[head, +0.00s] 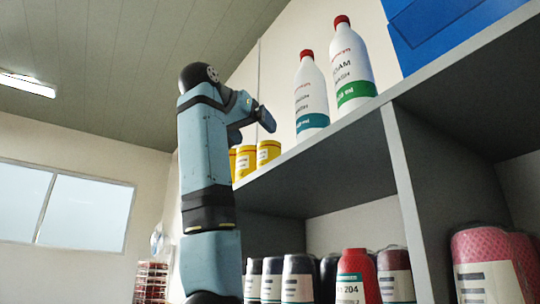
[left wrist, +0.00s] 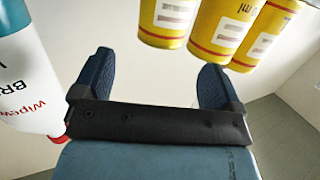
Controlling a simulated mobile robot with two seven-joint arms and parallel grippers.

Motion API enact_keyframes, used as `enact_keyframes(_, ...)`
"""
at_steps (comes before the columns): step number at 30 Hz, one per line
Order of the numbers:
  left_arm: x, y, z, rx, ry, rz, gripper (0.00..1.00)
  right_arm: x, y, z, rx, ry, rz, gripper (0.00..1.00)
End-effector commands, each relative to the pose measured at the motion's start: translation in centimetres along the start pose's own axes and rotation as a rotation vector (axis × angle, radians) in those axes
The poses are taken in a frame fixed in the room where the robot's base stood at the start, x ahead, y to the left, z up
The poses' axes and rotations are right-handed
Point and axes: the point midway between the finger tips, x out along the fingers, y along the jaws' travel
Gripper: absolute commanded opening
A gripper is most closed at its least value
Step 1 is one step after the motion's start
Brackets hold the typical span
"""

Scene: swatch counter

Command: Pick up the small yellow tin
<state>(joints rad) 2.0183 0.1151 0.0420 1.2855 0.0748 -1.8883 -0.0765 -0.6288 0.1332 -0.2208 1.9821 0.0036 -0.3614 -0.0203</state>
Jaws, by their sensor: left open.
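Several small yellow tins with white labels stand in a row on the upper shelf. In the head view the front one (head: 268,152) is clear, a second (head: 245,162) is beside it, and another is mostly hidden behind my left arm. In the left wrist view the tins (left wrist: 224,28) show at the top right, partly cut off by the frame. My left gripper (head: 264,117) is raised above the shelf, above the tins in the picture. In the left wrist view its two fingers (left wrist: 155,78) are wide apart with nothing between them.
Two white bottles with red caps (head: 312,95) (head: 353,70) stand right of the tins. A white bottle (left wrist: 28,85) shows at the left wrist view's left edge. A blue box (head: 445,30) is farther right. Dark-topped containers and a red one (head: 355,278) fill the lower shelf.

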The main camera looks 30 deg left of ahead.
Motion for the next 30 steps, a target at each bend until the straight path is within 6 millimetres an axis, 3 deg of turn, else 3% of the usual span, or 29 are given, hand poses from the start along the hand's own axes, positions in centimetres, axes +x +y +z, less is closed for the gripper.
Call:
enact_keyframes(3,1.5,0.0,-0.1,0.000,-0.001,0.000,0.91,-0.3,0.1,-0.6,0.000,0.001,0.003,0.43)
enact_keyframes(11,3.1,0.0,-0.3,-0.001,-0.001,0.000,0.91,-0.6,0.3,-1.8,-0.001,0.011,0.008,0.43)
enact_keyframes(15,5.2,-0.1,-0.6,-0.001,-0.003,0.000,0.91,-1.5,0.5,-3.0,-0.002,0.012,0.012,0.43)
enact_keyframes(19,6.9,-0.1,-0.3,-0.001,-0.002,0.000,0.91,-1.8,0.7,-3.1,0.018,0.007,0.020,0.43)
enact_keyframes(26,7.2,-0.1,-0.1,-0.001,0.000,0.000,0.91,-1.2,0.4,-2.4,0.046,-0.003,0.028,0.43)
enact_keyframes(30,7.2,-0.1,-0.1,-0.001,0.000,0.000,0.61,-1.2,0.5,-2.3,0.043,-0.006,0.028,0.43)
